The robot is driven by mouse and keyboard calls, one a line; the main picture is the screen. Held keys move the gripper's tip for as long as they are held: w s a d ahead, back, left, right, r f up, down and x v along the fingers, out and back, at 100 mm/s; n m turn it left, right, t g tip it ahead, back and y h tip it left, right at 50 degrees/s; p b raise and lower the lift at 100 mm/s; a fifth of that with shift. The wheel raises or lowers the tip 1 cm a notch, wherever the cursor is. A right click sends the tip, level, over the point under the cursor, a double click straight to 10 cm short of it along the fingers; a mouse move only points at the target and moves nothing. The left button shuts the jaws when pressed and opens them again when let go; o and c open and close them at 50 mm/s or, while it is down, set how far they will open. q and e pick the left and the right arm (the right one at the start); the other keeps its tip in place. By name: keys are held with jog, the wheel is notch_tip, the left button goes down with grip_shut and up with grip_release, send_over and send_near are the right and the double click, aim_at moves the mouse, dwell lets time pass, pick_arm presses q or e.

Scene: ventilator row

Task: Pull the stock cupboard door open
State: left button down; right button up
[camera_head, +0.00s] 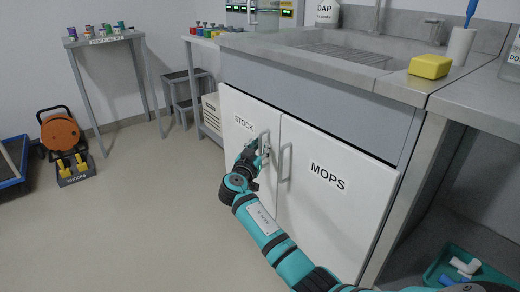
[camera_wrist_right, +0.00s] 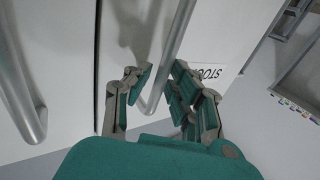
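The white stock cupboard door (camera_head: 241,112), labelled STOCK, is shut, its face level with the mops door (camera_head: 335,205). Its grey bar handle (camera_head: 267,136) stands upright near the gap between the doors. My right gripper (camera_head: 261,150) is at this handle, partly hiding it. In the right wrist view the fingers of my right gripper (camera_wrist_right: 158,82) are apart, one on each side of the stock handle (camera_wrist_right: 174,45). Gaps show beside the handle; I cannot tell whether either finger touches it. My left gripper is not in view.
The mops door's handle (camera_head: 285,163) is close to the right of my gripper. A counter with a sink (camera_head: 340,50) overhangs the doors. A yellow sponge (camera_head: 430,66) lies on it. Open floor (camera_head: 150,215) lies left of the cupboard; an orange reel (camera_head: 61,133) stands farther off.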

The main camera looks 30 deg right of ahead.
jog(key=shift+d, duration=0.1)
grip_shut()
jog(key=shift+f, duration=0.1)
dwell(0.4)
